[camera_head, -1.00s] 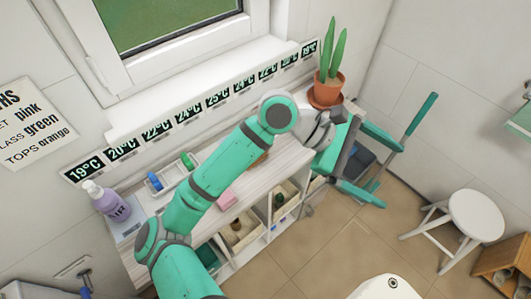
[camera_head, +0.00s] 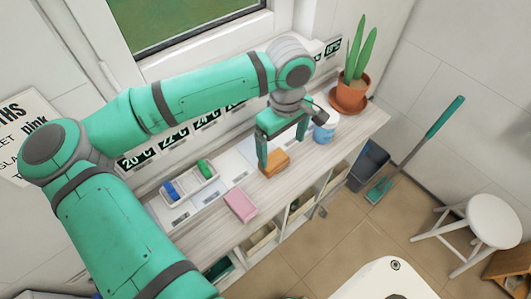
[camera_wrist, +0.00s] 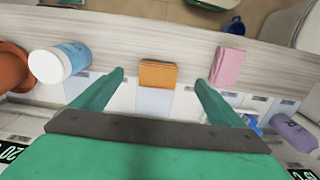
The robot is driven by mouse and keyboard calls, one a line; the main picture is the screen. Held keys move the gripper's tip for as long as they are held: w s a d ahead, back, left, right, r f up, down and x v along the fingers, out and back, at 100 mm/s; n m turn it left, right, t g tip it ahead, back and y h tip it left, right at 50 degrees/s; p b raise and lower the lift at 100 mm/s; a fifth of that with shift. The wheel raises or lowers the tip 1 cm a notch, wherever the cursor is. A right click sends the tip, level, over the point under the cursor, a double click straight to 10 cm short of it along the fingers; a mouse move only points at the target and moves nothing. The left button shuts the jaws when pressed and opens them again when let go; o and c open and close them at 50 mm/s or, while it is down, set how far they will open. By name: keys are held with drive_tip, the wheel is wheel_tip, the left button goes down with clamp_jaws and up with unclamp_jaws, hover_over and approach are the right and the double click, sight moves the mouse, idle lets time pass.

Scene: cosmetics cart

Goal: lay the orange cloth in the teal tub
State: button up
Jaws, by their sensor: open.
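In the wrist view my gripper (camera_wrist: 160,78) has clear gaps between both fingers and the cloth. A teal tub (camera_head: 220,268) seems to sit in a low compartment at the cart's left front, only partly visible; its inside cannot be made out.
A pink cloth (camera_head: 240,205) lies left of the orange one. A white tray (camera_head: 190,187) holds blue and green items. A blue-and-white jar (camera_head: 325,127) and a potted plant (camera_head: 352,88) stand to the right. A stool (camera_head: 487,225) is on the floor.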

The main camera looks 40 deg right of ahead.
hover_over(276, 161)
drive_tip(key=s, duration=0.1)
wheel_tip(276, 161, down, 4)
drive_tip(key=shift+s+f, duration=0.15)
drive_tip(key=shift+a+f, duration=0.15)
drive_tip(key=shift+f, duration=0.45)
drive_tip(key=shift+w+f, duration=0.25)
drive_tip(key=shift+f, duration=1.05)
drive_tip(key=shift+w+f, duration=0.25)
drive_tip(key=shift+f, duration=1.05)
drive_tip(key=shift+d, duration=0.2)
drive_tip(key=c, duration=1.2)
drive_tip(key=shift+c, duration=0.2)
drive_tip(key=shift+r, duration=0.2)
